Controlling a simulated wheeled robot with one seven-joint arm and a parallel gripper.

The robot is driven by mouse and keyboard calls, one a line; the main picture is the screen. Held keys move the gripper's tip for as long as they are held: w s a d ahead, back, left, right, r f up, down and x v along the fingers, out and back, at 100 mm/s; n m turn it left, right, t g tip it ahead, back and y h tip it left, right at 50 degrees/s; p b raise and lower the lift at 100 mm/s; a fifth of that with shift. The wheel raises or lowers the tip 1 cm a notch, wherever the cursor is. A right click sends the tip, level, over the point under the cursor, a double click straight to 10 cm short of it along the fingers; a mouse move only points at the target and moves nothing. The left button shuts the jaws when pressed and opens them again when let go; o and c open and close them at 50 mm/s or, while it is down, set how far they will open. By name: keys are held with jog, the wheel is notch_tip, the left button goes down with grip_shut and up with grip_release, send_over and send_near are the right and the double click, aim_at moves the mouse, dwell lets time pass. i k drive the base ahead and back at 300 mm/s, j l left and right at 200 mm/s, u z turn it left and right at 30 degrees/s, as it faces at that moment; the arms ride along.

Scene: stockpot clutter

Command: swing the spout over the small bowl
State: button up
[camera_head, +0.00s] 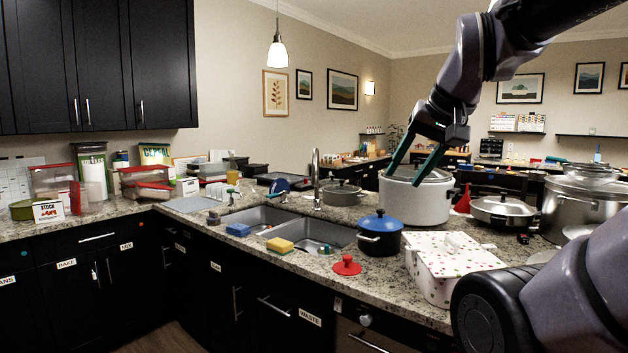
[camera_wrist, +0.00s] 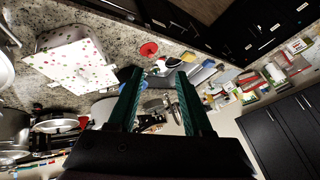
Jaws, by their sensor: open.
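The faucet with its spout (camera_head: 316,178) stands upright behind the double sink (camera_head: 268,217), near the divider between the basins. I cannot make out exactly which way its spout points. I cannot surely pick out the small bowl; a small item (camera_head: 327,248) lies in the right basin, too small to tell. My gripper (camera_head: 408,166) has green fingers spread apart with nothing between them. It is right of the faucet and apart from it, in front of or above the large white pot (camera_head: 415,203). The open fingers also show in the wrist view (camera_wrist: 156,74).
A grey lidded pan (camera_head: 342,194) is close to the faucet. A yellow sponge (camera_head: 279,245) and a blue sponge (camera_head: 238,229) lie at the sink's front edge.

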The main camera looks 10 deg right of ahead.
aim_at(315, 178)
jog(key=i+j, duration=0.25)
jog(key=i, duration=0.15)
jog(key=i+j+u, duration=0.15)
jog(key=i, duration=0.25)
jog(key=i+j, duration=0.3)
jog(key=i, duration=0.15)
jog(key=u, duration=0.05)
